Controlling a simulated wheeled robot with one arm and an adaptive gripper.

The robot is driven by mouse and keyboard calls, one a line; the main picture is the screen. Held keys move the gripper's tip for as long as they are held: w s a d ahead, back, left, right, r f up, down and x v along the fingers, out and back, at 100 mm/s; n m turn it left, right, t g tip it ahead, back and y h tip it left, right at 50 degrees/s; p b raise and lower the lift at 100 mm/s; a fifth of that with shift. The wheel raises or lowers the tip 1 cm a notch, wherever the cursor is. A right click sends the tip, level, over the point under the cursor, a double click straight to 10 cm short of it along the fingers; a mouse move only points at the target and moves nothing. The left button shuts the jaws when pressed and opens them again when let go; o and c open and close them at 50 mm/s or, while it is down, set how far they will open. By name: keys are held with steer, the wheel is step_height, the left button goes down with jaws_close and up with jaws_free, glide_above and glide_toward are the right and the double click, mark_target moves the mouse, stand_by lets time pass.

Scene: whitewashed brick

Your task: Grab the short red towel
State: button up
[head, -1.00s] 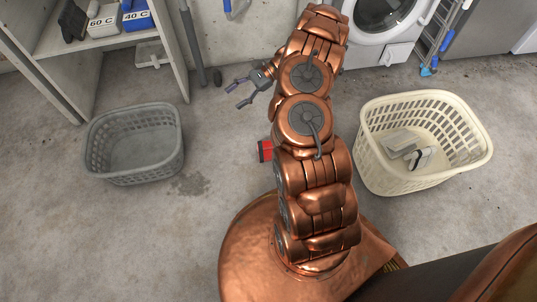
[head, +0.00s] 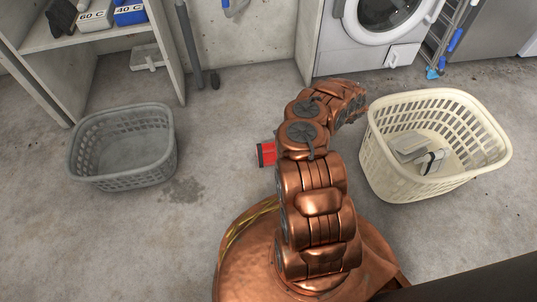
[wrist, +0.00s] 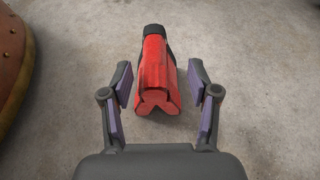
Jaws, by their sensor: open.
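The red towel (wrist: 155,75) lies on the concrete floor, rolled or folded, with a black band at its far end in the wrist view. In the head view a small part of the red towel (head: 267,154) shows just left of my arm, which hides the rest. My gripper (wrist: 160,84) is open in the wrist view, its two purple-padded fingers on either side of the towel's near end in the picture. No contact is visible, and I cannot tell the height gap. In the head view the gripper is hidden behind my arm.
A grey basket (head: 122,180) stands at left, empty. A cream basket (head: 385,165) with folded grey and white items (head: 420,152) stands right of my arm. A shelf unit (head: 165,60) and a washing machine (head: 375,50) stand at the back. Floor between the baskets is mostly clear.

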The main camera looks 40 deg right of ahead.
mark_target(265, 146)
steer(key=shift+s+b+x, duration=0.2)
steer(key=shift+b+x, duration=0.75)
steer(key=shift+x, duration=0.8)
steer(key=shift+s+b+x, duration=0.15)
steer(key=shift+b+x, duration=0.75)
steer(key=shift+x, duration=0.9)
steer(key=shift+a, duration=0.1)
steer(key=shift+c, duration=0.2)
jaws_close()
